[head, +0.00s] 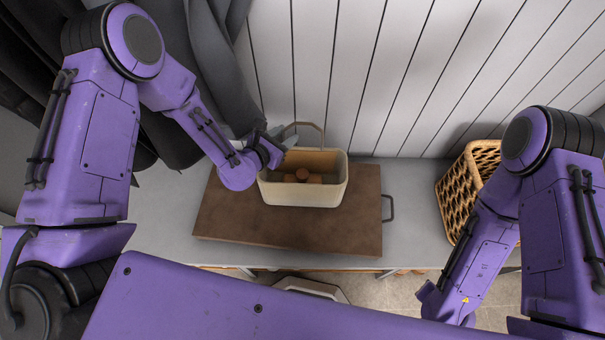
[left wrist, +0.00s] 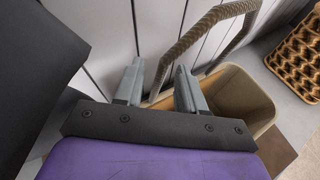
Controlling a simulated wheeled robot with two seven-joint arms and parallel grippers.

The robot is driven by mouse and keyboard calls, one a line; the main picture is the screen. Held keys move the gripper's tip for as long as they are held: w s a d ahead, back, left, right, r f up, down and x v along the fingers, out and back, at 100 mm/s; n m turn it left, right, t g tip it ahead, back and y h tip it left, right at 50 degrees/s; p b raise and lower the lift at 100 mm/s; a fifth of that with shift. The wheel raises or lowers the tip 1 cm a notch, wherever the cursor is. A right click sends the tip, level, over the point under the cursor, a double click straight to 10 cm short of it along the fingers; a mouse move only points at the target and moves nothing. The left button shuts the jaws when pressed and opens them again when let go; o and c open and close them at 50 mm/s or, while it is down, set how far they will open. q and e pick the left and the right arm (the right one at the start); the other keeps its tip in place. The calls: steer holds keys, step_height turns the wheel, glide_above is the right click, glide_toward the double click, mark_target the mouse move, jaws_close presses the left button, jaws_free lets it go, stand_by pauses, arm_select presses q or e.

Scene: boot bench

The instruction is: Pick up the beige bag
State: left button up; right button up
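The beige bag (head: 303,192) stands upright and open-topped on a brown board, with a raised handle (head: 303,126) along its back side. In the left wrist view the bag (left wrist: 240,98) lies beyond and right of the fingers, and its braided handle (left wrist: 205,28) arches up. My left gripper (head: 283,137) is at the bag's back left, near the handle. Its two grey fingers (left wrist: 157,80) are apart with nothing gripped. One leg of the handle shows behind the gap between them; whether it is within their reach I cannot tell. My right gripper's fingers do not show.
Brown items (head: 302,175) lie inside the bag. The brown board (head: 230,215) with a dark side handle rests on the grey bench (head: 405,190). A woven basket (head: 455,190) stands at the right. Dark garments (head: 215,60) hang at the left, close to my left arm. A panelled wall is behind.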

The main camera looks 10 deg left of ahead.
arm_select(q)
steer(key=x, duration=0.2)
steer(key=shift+w+f, duration=0.1)
steer(key=shift+w, duration=0.15)
jaws_close()
stand_by(1.1)
